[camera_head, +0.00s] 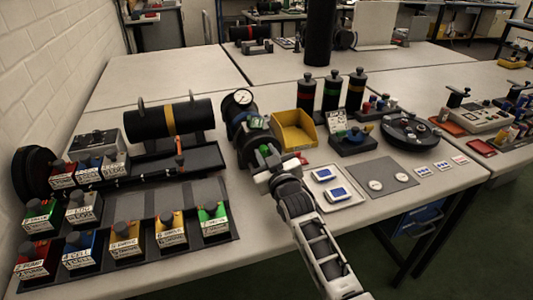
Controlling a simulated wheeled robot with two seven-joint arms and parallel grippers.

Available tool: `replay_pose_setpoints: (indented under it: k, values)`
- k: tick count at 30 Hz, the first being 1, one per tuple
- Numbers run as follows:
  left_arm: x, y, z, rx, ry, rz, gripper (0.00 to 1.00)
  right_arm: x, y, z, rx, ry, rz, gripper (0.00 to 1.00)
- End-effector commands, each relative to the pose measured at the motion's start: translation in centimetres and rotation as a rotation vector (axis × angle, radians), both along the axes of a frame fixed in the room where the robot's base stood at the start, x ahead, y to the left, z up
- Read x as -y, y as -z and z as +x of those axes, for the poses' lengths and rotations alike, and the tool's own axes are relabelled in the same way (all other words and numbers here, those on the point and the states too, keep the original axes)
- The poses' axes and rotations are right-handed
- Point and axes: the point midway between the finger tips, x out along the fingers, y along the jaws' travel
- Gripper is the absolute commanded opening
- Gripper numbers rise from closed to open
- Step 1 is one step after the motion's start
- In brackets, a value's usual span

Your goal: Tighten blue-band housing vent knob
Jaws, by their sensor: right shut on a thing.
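A dark housing with a blue band (238,131) lies on the table near the middle, with a round white gauge (243,97) at its far end. Green parts show along its near side. My right gripper (268,164) reaches in from the lower right and is at the near end of this housing, shut on a part there that appears to be the vent knob. The gripper hides most of that knob, so its fit cannot be seen. My left gripper is not in view.
A yellow bin (294,130) stands just right of the housing. A tray with blue-and-white items (348,203) lies beside my right arm. A black cylinder with a yellow band (146,122) and several labelled blocks (121,240) fill the left side.

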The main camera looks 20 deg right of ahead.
Motion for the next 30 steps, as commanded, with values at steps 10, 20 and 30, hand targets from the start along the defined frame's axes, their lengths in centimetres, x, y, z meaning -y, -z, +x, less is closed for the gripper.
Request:
replay_pose_setpoints:
  k: [10, 20, 30]
  values:
    - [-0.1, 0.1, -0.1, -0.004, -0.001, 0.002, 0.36, 0.0, 0.0, 0.0, -0.001, 0.000, 0.020, 0.01]
    - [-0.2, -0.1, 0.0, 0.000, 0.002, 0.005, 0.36, 0.0, 0.0, 0.0, -0.001, 0.000, 0.018, 0.45]
    - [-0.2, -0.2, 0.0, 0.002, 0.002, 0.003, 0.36, 0.1, 0.1, -1.1, -0.002, 0.000, 0.016, 0.45]
